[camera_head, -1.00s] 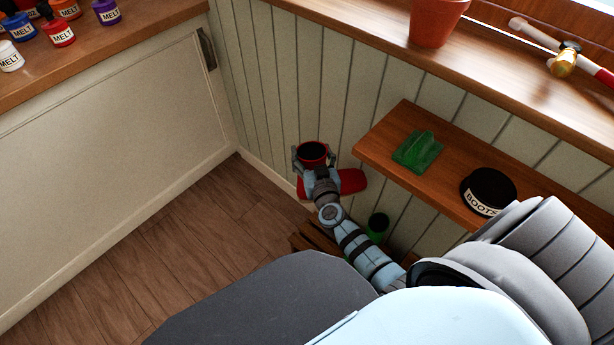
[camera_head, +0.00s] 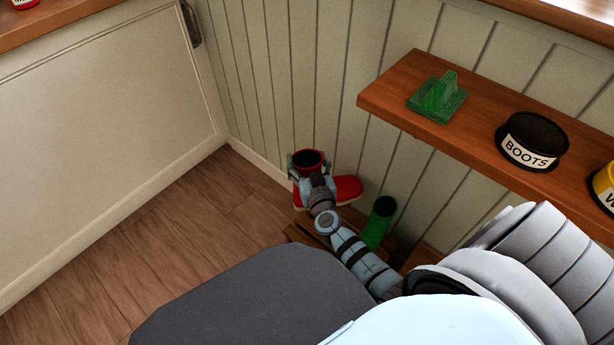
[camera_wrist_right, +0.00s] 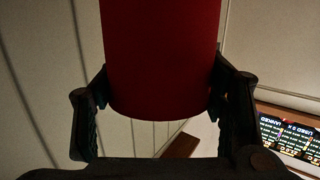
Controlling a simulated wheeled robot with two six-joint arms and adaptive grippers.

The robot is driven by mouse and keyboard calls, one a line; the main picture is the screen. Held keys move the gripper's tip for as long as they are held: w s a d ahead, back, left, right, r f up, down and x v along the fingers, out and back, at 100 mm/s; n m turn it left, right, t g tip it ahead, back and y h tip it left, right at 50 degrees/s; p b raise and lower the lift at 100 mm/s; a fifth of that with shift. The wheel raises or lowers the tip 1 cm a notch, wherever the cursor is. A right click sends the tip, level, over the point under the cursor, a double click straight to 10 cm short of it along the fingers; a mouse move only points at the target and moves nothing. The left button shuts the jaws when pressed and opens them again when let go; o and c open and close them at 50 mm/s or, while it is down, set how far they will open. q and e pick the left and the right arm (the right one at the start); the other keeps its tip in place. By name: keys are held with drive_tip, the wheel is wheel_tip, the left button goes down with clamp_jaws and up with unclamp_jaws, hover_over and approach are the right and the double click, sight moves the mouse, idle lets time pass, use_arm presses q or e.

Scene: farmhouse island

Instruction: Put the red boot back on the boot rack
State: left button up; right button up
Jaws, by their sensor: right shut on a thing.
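The red boot (camera_head: 342,189) is upright in the head view, its dark opening up and its toe to the right. My right gripper (camera_head: 307,163) is shut around its shaft. In the right wrist view the boot's red shaft (camera_wrist_right: 160,60) fills the space between the two dark fingers (camera_wrist_right: 160,100). The wooden boot rack (camera_head: 302,231) is low against the wall, partly hidden by my arm. A green boot (camera_head: 379,222) stands there. Whether the red boot's sole touches the rack cannot be told. My left gripper is not in view.
A wooden shelf (camera_head: 440,133) juts from the panelled wall above the rack. A cream cabinet (camera_head: 100,130) stands at left. The wooden floor (camera_head: 190,230) is clear.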

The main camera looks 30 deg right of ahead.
wheel_tip(320, 180, down, 7)
drive_tip(key=b, duration=0.4)
drive_tip(key=shift+r+b, duration=0.1)
drive_tip(key=shift+b, duration=0.25)
drive_tip(key=shift+f, duration=0.2)
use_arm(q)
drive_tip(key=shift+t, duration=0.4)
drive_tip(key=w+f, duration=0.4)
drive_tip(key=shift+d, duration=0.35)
use_arm(e)
drive_tip(key=shift+r, duration=0.1)
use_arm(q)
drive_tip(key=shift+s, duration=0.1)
use_arm(e)
drive_tip(key=shift+r, duration=0.1)
